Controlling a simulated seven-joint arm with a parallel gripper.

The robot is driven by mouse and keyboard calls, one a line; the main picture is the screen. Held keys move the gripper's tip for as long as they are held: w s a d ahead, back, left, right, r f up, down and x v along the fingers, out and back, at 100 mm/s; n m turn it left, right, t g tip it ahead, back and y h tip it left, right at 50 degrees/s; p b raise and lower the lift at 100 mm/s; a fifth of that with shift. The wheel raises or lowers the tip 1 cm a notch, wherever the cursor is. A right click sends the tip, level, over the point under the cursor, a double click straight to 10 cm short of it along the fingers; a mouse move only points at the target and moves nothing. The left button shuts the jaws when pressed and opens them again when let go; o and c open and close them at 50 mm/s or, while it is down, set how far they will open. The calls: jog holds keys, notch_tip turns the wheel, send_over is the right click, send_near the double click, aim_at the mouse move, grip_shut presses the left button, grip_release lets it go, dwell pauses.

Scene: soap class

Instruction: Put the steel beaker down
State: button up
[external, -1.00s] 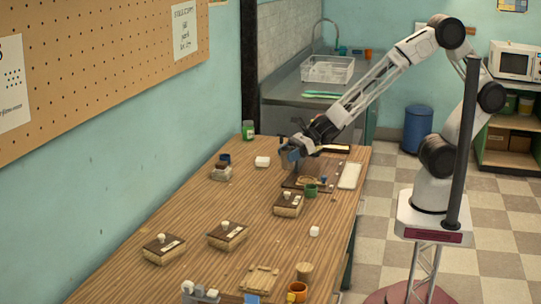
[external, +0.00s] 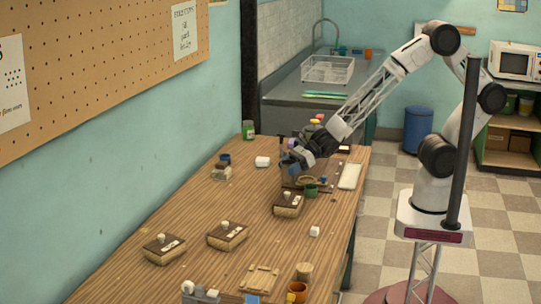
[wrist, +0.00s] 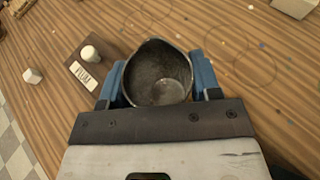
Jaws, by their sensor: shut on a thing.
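The steel beaker (wrist: 158,76) is a dark grey, spouted cup, seen from above through its open mouth in the wrist view. My gripper (wrist: 157,82) is shut on it, with one blue finger on each side of its wall. In the external view my gripper (external: 290,160) is over the far part of the wooden table (external: 215,262). The beaker is hard to make out there among the fingers and wrist. I cannot tell whether its base touches the table.
A block labelled PLUM with a white knob (wrist: 86,68) stands left of the beaker, with a white cube (wrist: 33,76) farther left. A green cup (external: 311,190) and a knobbed block (external: 288,205) stand near my gripper. Table right of the beaker looks bare in the wrist view.

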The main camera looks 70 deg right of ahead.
aim_at(289, 178)
jog(key=shift+f, duration=0.35)
jog(key=shift+f, duration=2.05)
jog(key=shift+f, duration=0.2)
jog(key=o, duration=0.9)
jog(key=shift+r, duration=0.2)
jog(key=shift+s+d, duration=0.1)
jog(key=shift+d, duration=0.05)
jog(key=v, duration=1.1)
jog(key=shift+s+d, duration=0.25)
